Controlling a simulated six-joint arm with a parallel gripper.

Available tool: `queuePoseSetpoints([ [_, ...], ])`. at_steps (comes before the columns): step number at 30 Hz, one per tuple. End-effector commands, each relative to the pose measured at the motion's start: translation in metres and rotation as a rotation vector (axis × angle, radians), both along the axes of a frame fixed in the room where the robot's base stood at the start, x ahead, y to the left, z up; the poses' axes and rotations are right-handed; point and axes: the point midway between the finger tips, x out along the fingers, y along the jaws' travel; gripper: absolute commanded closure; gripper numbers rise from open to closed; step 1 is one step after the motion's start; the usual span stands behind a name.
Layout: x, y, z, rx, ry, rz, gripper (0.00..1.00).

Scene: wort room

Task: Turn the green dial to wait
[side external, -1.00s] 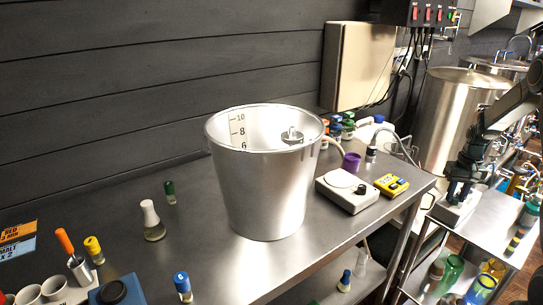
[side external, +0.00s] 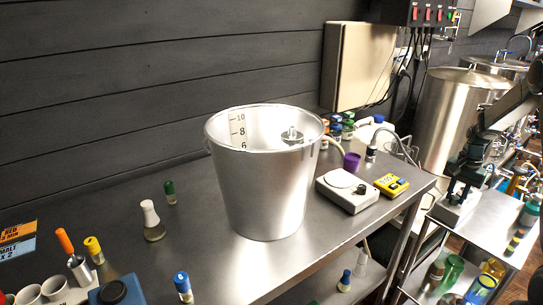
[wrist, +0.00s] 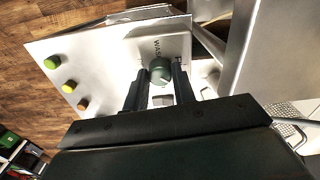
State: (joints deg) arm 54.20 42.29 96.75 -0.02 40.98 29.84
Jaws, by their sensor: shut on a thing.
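The green dial (wrist: 161,67) is on a pale control panel (wrist: 105,42) in the wrist view. The letters "WAS" show beside it; the rest of the lettering is partly hidden. My gripper (wrist: 160,76) has one finger on each side of the dial and is shut on it. The dial's pointer setting is hard to read. In the side view my gripper (side external: 457,188) reaches down to a small pale box (side external: 455,212) on the steel trolley at the right. The dial itself cannot be made out there.
Bottles (side external: 449,272) stand on the trolley's lower shelf. A steel bench (side external: 230,262) at the left carries a large metal bucket (side external: 262,190) and a white scale-like device (side external: 347,191).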

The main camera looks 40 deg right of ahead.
Motion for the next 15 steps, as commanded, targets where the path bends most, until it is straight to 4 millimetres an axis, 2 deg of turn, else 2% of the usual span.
queuePoseSetpoints([
  [15, 0.0001, -0.0008, 0.0005, -0.002, -0.001, -0.492, 0.97],
])
